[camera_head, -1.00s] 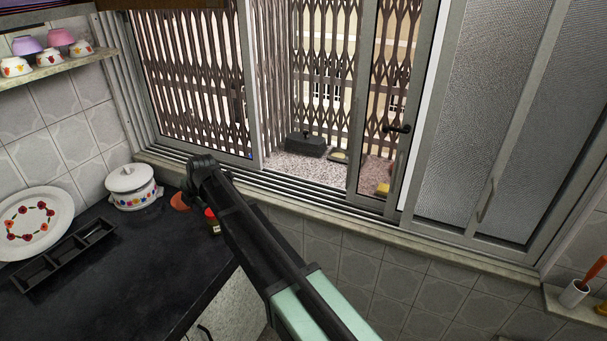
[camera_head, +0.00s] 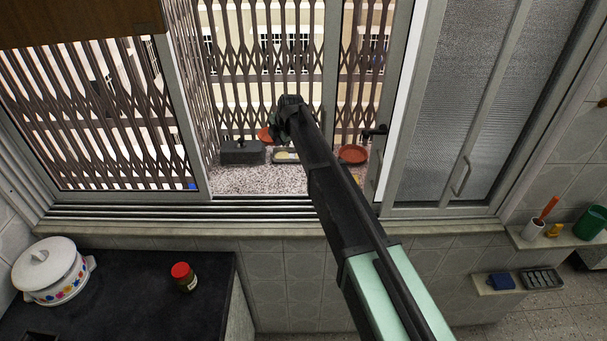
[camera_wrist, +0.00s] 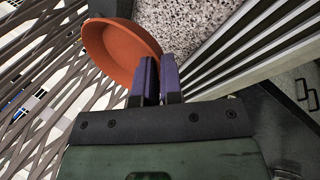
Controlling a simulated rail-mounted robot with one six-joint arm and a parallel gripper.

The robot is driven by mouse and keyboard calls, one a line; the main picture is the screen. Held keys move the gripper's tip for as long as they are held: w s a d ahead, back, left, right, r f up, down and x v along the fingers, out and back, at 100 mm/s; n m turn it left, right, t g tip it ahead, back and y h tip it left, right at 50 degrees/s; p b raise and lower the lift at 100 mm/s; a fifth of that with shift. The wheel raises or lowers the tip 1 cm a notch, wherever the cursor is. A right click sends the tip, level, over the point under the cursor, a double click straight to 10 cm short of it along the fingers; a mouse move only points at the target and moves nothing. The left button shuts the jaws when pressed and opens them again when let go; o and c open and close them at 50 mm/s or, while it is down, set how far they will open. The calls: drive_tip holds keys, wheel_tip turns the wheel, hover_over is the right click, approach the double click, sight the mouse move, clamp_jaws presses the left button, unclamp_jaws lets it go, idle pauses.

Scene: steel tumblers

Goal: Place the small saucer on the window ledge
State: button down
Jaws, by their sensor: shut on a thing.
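The small orange saucer (camera_head: 265,134) is held at its rim by my gripper (camera_head: 280,132), in the open window. In the wrist view the saucer (camera_wrist: 118,52) is tilted, with its inside partly showing, and the purple fingers (camera_wrist: 158,78) are closed on its edge. The speckled window ledge (camera_head: 255,181) lies below and beyond the sill tracks; it also shows in the wrist view (camera_wrist: 195,28). The saucer appears raised above the ledge, apart from it. My arm hides part of the ledge.
On the ledge stand a dark box (camera_head: 242,153), a small tray with something yellow (camera_head: 285,156) and a larger reddish-brown dish (camera_head: 353,154). A metal grille (camera_head: 235,75) closes the far side. The front of the ledge is clear. A red-lidded jar (camera_head: 184,277) and white pot (camera_head: 50,270) are on the counter.

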drive_tip(key=b, duration=2.1)
approach(281, 187)
drive_tip(key=x, duration=0.7)
drive_tip(key=shift+w+f, duration=0.1)
drive_tip(key=shift+w, duration=0.05)
drive_tip(key=shift+r+p, duration=0.35)
drive_tip(key=shift+p, duration=0.15)
drive_tip(key=shift+f, duration=0.25)
drive_tip(key=c, duration=1.5)
unclamp_jaws()
drive_tip(key=shift+r, duration=0.1)
drive_tip(key=shift+c, duration=0.2)
